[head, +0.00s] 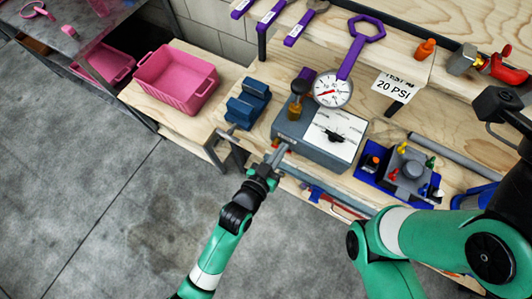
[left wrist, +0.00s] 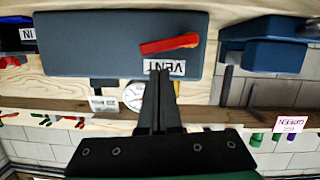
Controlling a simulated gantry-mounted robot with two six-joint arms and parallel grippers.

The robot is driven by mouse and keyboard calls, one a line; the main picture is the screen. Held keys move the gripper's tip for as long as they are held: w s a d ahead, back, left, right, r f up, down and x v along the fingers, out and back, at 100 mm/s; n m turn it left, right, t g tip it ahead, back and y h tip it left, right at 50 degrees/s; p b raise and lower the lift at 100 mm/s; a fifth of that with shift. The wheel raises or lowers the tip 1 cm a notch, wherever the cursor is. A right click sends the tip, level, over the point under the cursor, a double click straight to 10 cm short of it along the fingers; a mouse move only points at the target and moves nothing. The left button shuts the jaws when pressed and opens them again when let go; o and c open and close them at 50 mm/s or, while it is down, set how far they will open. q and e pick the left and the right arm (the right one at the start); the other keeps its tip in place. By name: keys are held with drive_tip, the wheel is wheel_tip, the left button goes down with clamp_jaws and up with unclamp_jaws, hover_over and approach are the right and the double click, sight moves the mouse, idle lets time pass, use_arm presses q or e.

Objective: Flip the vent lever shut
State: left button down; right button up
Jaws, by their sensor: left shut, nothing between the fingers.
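The grey test box (head: 291,131) stands on the wooden bench, with a round pressure gauge (head: 333,90) above it. The left wrist view shows the box's side face (left wrist: 100,45) with the red vent lever (left wrist: 168,45), lying nearly level with its orange-red tip to the right. The VENT label (left wrist: 164,67) reads upside down beside the lever. My left gripper (head: 283,149) is at the box's front side. In the left wrist view its shut, empty fingers (left wrist: 160,74) overlap the label just below the lever; contact cannot be told. My right gripper is not in view.
A blue tray with a grey fixture (head: 408,170) lies to the right. A purple wrench (head: 359,45) lies behind the gauge. My right arm covers the lower right.

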use_arm(q)
drive_tip(key=r+p+v, duration=0.2)
drive_tip(key=p+v, duration=0.1)
drive_tip(key=v, duration=0.7)
drive_tip(key=shift+w+a, duration=0.15)
drive_tip(key=shift+a, duration=0.25)
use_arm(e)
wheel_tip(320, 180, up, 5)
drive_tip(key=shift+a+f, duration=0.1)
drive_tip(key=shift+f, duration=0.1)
use_arm(q)
drive_tip(key=shift+r, duration=0.1)
